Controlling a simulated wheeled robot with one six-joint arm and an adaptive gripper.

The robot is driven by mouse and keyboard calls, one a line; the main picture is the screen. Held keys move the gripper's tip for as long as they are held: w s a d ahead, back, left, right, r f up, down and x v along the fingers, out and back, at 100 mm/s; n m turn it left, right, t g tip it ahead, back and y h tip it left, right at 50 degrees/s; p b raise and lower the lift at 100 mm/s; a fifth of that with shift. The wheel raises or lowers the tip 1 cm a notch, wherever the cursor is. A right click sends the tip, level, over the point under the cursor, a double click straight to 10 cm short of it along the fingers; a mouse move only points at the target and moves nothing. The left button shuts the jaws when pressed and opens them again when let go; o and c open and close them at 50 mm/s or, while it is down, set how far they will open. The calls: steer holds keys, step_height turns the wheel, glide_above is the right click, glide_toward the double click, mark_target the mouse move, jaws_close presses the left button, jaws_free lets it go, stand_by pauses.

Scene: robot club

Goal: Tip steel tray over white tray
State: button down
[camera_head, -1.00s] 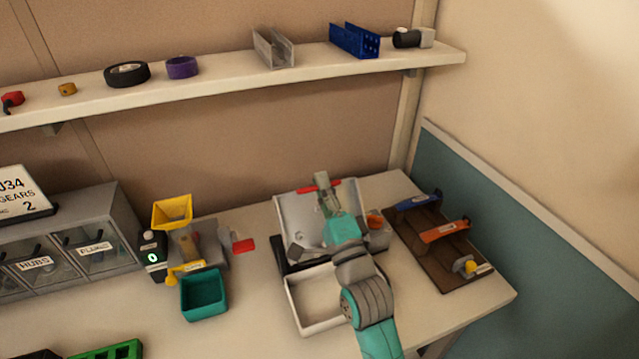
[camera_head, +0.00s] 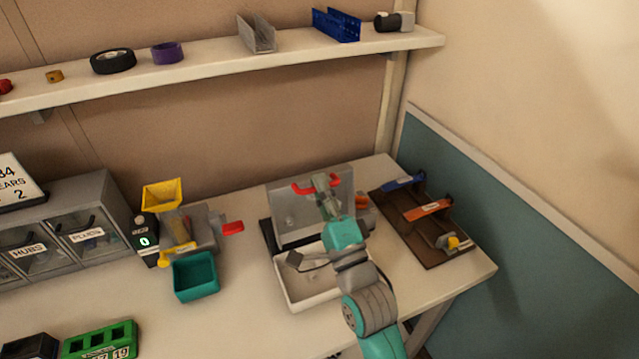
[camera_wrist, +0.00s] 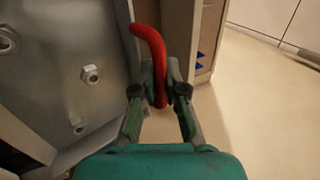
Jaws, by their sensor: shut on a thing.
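The steel tray (camera_head: 309,216) is tipped steeply up on its edge behind the white tray (camera_head: 307,303), its inner face toward me. My gripper (camera_head: 322,184) is shut on the red handle (camera_head: 302,188) at the steel tray's top edge. In the wrist view my gripper (camera_wrist: 160,85) has the red handle (camera_wrist: 150,45) between its fingers. The wrist view also shows the steel tray (camera_wrist: 70,40) with several nuts (camera_wrist: 90,75) against its inner face. A grey piece (camera_head: 294,259) shows at the back of the white tray; my arm hides part of its right side.
A dark wooden rack (camera_head: 440,240) with blue and orange pieces stands right of the trays. A yellow hopper (camera_head: 163,194), a teal bin (camera_head: 195,277) and a counter (camera_head: 144,242) stand left. A shelf (camera_head: 200,77) runs above. The table front left of the white tray has free room.

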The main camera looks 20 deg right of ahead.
steer(key=shift+s+f, duration=0.1)
steer(key=shift+s, duration=0.35)
stand_by(0.3)
steer(key=c, duration=1.5)
jaws_free()
steer(key=shift+s+f, duration=0.1)
steer(key=v, duration=0.7)
steer(key=shift+s, duration=0.2)
